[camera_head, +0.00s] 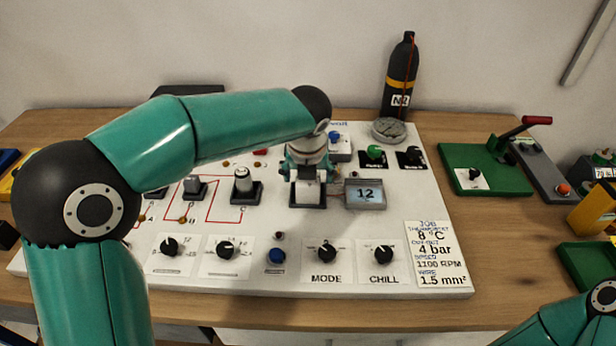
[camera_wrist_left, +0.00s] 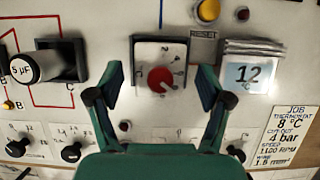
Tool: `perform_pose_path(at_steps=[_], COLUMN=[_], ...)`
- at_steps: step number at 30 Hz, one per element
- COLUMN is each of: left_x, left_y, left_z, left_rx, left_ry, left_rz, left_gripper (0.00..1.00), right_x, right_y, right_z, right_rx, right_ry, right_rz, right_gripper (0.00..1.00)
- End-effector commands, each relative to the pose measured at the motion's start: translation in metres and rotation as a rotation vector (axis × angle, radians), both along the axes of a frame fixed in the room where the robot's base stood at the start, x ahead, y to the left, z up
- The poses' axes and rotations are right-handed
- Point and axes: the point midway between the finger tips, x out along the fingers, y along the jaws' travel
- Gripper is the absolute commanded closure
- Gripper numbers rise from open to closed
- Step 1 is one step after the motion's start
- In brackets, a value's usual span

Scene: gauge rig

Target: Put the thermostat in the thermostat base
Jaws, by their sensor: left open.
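The thermostat (camera_wrist_left: 150,56) is a pale plate with a red dial and small scale marks, seen between my left fingers in the left wrist view. It stands in the dark-edged thermostat base (camera_wrist_left: 137,42) on the white panel; I cannot tell how fully it is seated. In the head view the pale thermostat body (camera_head: 307,192) shows in the black base (camera_head: 307,205), its top hidden by my gripper. My left gripper (camera_head: 307,177) is open above it, with a fingertip on each side and apart from it in the left wrist view (camera_wrist_left: 155,97). My right gripper is out of view.
A display reading 12 (camera_head: 365,194) stands just right of the base. A capacitor (camera_head: 243,182) in its socket is to the left. Knobs MODE (camera_head: 326,254) and CHILL (camera_head: 384,255) are in front. A black N2 bottle (camera_head: 400,80) and a gauge (camera_head: 389,130) stand behind.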

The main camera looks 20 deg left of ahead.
Motion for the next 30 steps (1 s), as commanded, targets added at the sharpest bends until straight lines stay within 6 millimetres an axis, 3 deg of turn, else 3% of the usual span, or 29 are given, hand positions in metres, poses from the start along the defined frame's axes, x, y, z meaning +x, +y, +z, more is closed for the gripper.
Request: perform_pose_path(at_steps=[9, 15, 30], left_x=[-0.023, -0.034, -0.037], left_y=[-0.007, -0.009, -0.010], left_z=[0.062, 0.086, 0.092], left_rx=[-0.001, -0.001, 0.001], left_ry=[-0.004, -0.001, 0.000], left_rz=[0.000, 0.001, 0.000], left_gripper=[0.21, 0.21, 0.21], right_x=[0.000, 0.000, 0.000], right_y=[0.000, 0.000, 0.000], right_z=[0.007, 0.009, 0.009], right_rx=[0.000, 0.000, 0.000], right_ry=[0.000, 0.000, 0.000], right_rz=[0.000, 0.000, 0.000], right_gripper=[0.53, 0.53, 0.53])
